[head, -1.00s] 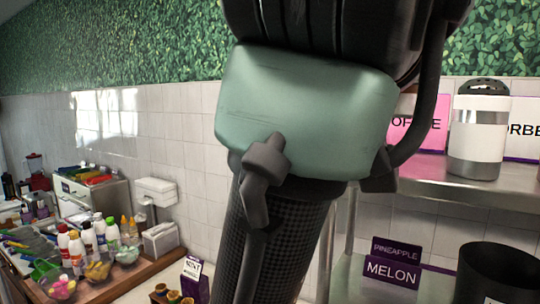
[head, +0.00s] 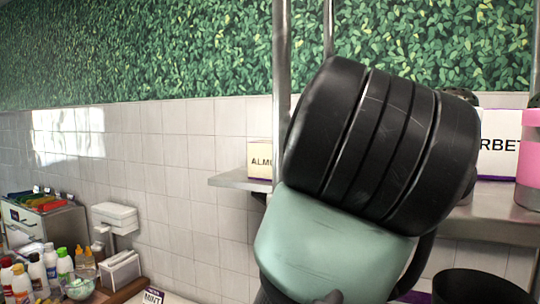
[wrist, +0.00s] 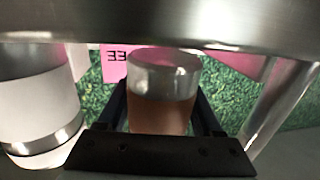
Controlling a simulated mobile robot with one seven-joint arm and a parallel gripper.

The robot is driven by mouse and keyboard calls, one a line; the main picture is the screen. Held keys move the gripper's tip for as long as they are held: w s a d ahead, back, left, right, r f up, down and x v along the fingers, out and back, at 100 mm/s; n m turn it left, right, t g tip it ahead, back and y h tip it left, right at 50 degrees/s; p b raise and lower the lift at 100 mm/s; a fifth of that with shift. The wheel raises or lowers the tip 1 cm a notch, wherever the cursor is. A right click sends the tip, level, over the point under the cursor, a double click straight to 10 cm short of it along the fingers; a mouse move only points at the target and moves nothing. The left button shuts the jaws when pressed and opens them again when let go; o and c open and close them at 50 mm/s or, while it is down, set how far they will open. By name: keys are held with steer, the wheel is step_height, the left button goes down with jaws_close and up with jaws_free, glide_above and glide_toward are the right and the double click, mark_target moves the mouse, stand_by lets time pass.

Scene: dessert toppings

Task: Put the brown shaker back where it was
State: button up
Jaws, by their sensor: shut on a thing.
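The brown shaker (wrist: 162,112), with a clear upper part and brown contents below, is between the two dark fingers of my gripper (wrist: 163,100) in the wrist view. My gripper is shut on it. The wrist view looks upside down, and a metal shelf surface (wrist: 165,22) spans its top edge, close to the shaker; I cannot tell whether they touch. In the head view my arm hides the gripper and the shaker. The metal shelf (head: 490,208) shows to the right of and behind my arm.
A white shaker (wrist: 40,95) stands beside the held one, near a pink sign (wrist: 114,64). A metal post (wrist: 280,105) is on the other side. An almond sign (head: 261,160), a sorbet sign (head: 500,145) and a pink container (head: 529,165) are on the shelf. A black bin (head: 480,288) is below.

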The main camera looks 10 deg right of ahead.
steer(key=shift+s+a+f+b, duration=0.1)
steer(key=shift+s+f+b, duration=0.2)
steer(key=shift+f, duration=0.35)
steer(key=shift+s+a, duration=0.1)
steer(key=shift+w, duration=0.25)
steer(key=o, duration=1.1)
steer(key=shift+f, duration=0.1)
steer(key=o, duration=0.4)
steer(key=shift+s, duration=0.15)
